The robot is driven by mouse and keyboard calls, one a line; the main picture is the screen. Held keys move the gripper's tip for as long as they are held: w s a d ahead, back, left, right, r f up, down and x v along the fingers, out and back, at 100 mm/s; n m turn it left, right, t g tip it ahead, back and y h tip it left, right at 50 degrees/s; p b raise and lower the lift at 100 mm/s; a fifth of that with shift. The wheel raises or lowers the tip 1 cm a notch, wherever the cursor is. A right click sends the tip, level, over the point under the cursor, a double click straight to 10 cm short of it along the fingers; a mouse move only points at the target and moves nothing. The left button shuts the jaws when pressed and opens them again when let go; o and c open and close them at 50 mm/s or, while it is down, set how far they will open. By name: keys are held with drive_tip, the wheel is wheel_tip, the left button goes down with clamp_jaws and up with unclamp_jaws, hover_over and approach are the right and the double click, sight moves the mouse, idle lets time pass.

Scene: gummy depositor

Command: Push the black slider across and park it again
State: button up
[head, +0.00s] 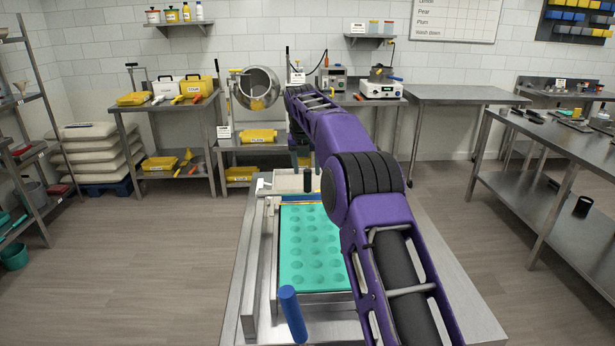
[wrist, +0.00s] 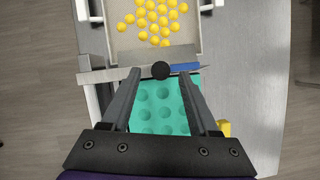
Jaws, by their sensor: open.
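The black slider knob (wrist: 161,70) stands upright at the front edge of the hopper in the wrist view. It also shows in the head view as a short black post (head: 307,180) behind the mold. My gripper (wrist: 160,73) is open, with one fingertip on each side of the knob. Gaps show between the knob and both fingers. A metal strip with a blue piece (wrist: 185,67) runs beside the knob. The teal mold (head: 312,240) with rows of round cavities lies in front of it and shows between my fingers in the wrist view (wrist: 160,105).
The hopper (wrist: 112,42) holds several yellow balls just beyond the knob. A blue upright handle (head: 292,312) stands at the near left of the metal table (head: 240,300). A yellow part (wrist: 224,128) sits right of my fingers. Side benches stand well apart.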

sight(307, 172)
drive_tip(key=shift+x, duration=1.95)
clamp_jaws()
